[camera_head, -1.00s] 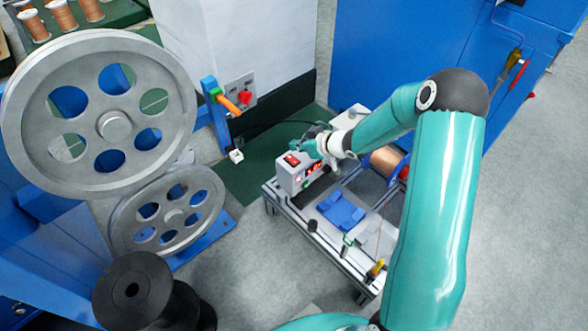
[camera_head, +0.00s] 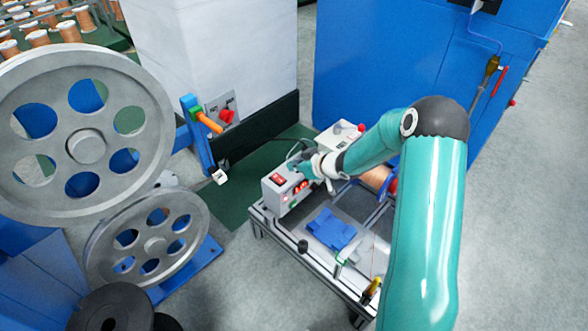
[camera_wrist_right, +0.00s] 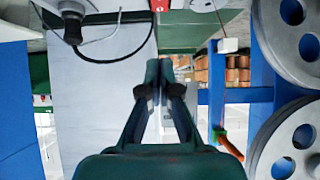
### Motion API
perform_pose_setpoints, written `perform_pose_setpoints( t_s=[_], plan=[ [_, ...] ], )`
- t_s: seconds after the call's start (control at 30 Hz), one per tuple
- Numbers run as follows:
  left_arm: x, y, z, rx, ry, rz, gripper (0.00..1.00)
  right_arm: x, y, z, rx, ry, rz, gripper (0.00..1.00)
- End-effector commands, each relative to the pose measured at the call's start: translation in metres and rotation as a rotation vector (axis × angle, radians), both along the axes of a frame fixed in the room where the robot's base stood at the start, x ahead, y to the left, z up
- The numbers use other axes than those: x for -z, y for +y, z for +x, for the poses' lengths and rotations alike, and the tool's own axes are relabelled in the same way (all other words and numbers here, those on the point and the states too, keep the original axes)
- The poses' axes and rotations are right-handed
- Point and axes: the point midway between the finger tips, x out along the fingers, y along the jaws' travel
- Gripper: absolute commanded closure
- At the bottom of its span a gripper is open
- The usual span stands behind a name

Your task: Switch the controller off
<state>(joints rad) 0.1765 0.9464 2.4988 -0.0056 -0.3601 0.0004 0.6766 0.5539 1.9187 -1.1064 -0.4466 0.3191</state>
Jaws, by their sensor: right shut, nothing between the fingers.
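The controller (camera_head: 284,197) is a light grey box on the left end of a low metal frame bench. My right gripper (camera_head: 298,160) is just above and behind the box, close to the switch. I cannot tell if it touches the controller. In the right wrist view the fingers (camera_wrist_right: 159,72) are together, with nothing between them. My left gripper is not in view.
A second pale box with a red button (camera_head: 344,140) stands behind on the bench. A copper spool (camera_head: 364,184) and a blue part (camera_head: 332,230) are nearby. Large grey pulleys (camera_head: 86,148) stand at left. A blue cabinet (camera_head: 390,80) stands behind.

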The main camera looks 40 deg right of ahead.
Motion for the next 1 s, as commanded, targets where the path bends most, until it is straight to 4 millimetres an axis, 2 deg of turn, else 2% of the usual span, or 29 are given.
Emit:
perform_pose_setpoints(
  t_s=[0.03,0.4,0.5,0.63,1.0],
  plan=[
    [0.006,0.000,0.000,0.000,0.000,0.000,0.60,0.010,0.002,0.008,-0.003,0.000,0.001,1.00],
    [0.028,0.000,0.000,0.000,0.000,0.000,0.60,0.056,0.006,0.065,-0.001,0.001,0.001,1.00],
    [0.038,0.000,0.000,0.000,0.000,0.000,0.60,0.072,0.006,0.065,0.000,0.002,0.001,1.00],
    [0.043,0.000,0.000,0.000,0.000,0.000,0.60,0.083,0.006,0.067,0.001,0.000,0.001,1.00],
    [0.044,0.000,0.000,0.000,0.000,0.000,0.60,0.087,0.006,0.068,0.000,0.001,0.000,1.00]
  ],
)
